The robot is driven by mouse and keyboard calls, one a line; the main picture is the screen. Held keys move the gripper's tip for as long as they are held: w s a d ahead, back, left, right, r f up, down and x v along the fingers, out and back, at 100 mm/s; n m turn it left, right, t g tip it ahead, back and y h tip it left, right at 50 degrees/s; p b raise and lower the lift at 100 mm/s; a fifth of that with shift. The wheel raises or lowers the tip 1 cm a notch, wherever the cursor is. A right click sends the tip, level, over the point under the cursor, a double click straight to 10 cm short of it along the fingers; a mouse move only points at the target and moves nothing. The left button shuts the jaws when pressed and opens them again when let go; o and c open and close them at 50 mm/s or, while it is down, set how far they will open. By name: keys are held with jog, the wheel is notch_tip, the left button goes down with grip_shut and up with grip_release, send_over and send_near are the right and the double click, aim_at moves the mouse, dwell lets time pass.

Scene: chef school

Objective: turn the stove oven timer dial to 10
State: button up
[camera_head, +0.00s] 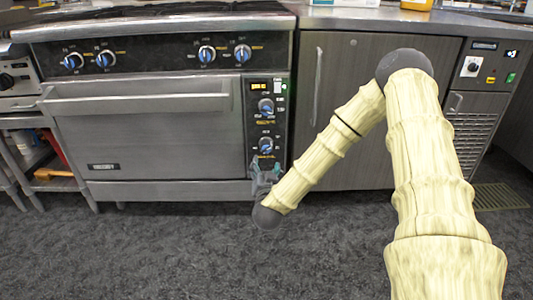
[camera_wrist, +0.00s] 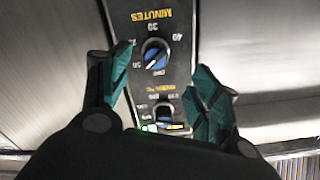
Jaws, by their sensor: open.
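The timer dial is a round black knob with a blue grip (camera_wrist: 155,54), ringed by minute numbers and a yellow "MINUTES" label (camera_wrist: 152,17) that looks upside down in the wrist view. In the head view it appears to be the lower dial (camera_head: 266,145) on the oven's right panel. Its pointer is slanted; the exact setting is unclear. My gripper (camera_head: 263,168) is open and empty, just below this dial in the head view. In the wrist view its green fingers (camera_wrist: 162,64) stand either side of the dial, with no visible contact.
A second dial (camera_head: 266,106) and a lit display (camera_head: 258,86) sit above on the same panel. The oven door handle (camera_head: 140,103) sticks out to the left. A grey cabinet (camera_head: 365,100) stands to the right. The dark floor (camera_head: 150,250) in front is clear.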

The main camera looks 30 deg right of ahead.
aim_at(267, 150)
jog(key=w+d+m+b, duration=0.1)
jog(key=w+d, duration=0.1)
jog(key=w, duration=0.1)
jog(key=w+d+m+b, duration=0.1)
jog(key=w+d+b, duration=0.1)
jog(key=w, duration=0.1)
jog(key=w+d+m+b, duration=0.1)
jog(key=w+d, duration=0.1)
jog(key=w, duration=0.1)
jog(key=shift+d+r, duration=0.3)
jog(key=shift+w+d+r+b, duration=0.15)
jog(key=shift+w+d+b, duration=0.1)
jog(key=shift+w+b, duration=0.15)
jog(key=c, duration=1)
